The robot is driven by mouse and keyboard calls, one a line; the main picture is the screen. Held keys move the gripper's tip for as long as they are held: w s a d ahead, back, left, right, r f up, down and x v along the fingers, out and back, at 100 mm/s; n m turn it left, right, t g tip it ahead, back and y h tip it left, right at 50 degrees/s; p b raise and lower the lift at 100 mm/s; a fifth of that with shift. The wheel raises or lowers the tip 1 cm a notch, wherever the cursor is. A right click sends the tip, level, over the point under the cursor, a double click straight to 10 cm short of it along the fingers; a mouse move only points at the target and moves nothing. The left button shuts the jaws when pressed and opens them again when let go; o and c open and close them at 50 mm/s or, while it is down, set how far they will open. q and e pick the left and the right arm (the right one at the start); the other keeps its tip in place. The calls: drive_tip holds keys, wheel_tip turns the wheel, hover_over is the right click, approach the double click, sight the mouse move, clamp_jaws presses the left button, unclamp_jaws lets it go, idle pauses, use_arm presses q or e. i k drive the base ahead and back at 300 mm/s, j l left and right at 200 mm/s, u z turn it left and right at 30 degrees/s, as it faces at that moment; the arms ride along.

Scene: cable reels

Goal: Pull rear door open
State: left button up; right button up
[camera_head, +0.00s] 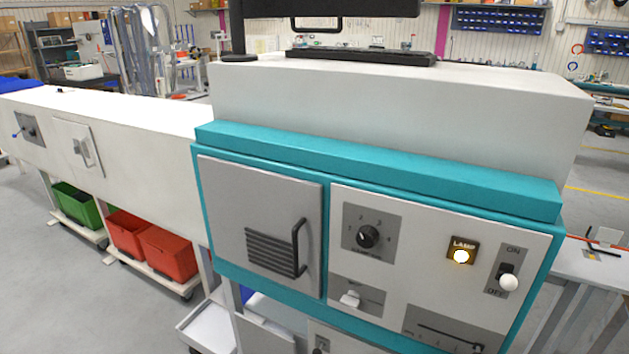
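A grey door (262,222) with black vent slots and a black vertical bar handle (299,248) sits in the left part of the teal-framed panel. It looks closed, flush with its frame. A smaller white door (77,148) with a grey handle (84,152) is set in the long white bench front at the left. It also looks closed. I cannot tell which of the two is the rear door. Neither of my grippers is in view.
Right of the grey door are a rotary knob (367,236), a lit lamp (461,256), and a toggle switch (508,278). Below the bench stand red bins (168,254) and a green bin (76,206) on dollies. A keyboard (362,56) lies on top. Floor at left is clear.

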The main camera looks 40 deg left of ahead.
sight(267, 224)
drive_tip(key=u, duration=1.65)
